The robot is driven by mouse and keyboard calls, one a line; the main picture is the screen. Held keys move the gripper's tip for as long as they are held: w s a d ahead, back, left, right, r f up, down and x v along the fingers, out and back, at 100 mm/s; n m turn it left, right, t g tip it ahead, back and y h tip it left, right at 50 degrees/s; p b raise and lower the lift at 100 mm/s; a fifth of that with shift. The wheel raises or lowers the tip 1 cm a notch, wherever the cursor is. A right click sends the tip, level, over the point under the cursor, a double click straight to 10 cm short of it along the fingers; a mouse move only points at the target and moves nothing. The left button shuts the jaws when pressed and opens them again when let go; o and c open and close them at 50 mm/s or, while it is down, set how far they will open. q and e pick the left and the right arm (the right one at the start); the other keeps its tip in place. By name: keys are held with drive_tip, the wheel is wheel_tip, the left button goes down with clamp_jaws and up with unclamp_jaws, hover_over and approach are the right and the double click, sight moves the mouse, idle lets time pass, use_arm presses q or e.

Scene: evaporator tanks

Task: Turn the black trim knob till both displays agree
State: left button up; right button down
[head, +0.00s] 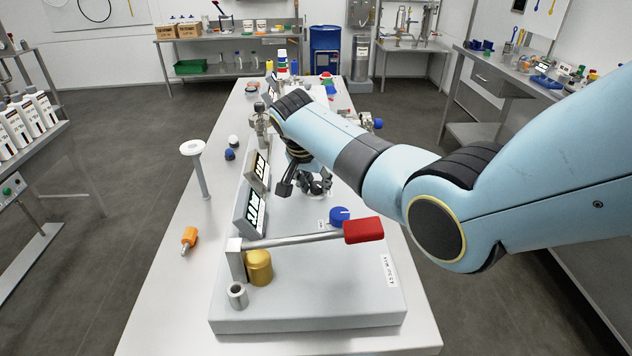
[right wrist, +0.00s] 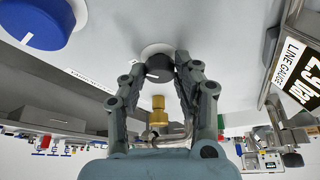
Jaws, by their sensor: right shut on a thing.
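The black trim knob (right wrist: 159,70) sits on a pale round base in the right wrist view, between the fingertips of my right gripper (right wrist: 160,64). That gripper is shut on the knob. In the head view my right gripper (head: 305,186) reaches down to the grey panel (head: 310,290) and hides most of the knob. Two tilted displays stand at the panel's left: a nearer one (head: 254,214) and a farther one (head: 258,171). Their digits are too small to read for sure there. The display marked LINE GAUGE (right wrist: 303,75) is partly cut off in the wrist view. My left gripper is out of view.
A blue knob (head: 340,214) is close to my right gripper. A lever with a red grip (head: 363,230) crosses the panel's front, beside a yellow cap (head: 259,266). The table's near left is clear.

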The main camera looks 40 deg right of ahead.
drive_tip(key=shift+w+m, duration=0.1)
drive_tip(key=shift+m, duration=0.5)
drive_tip(key=c, duration=1)
unclamp_jaws()
drive_tip(key=shift+r, duration=0.1)
drive_tip(key=v, duration=1.2)
drive_tip(key=shift+w+a, duration=0.1)
drive_tip(key=shift+a, duration=0.05)
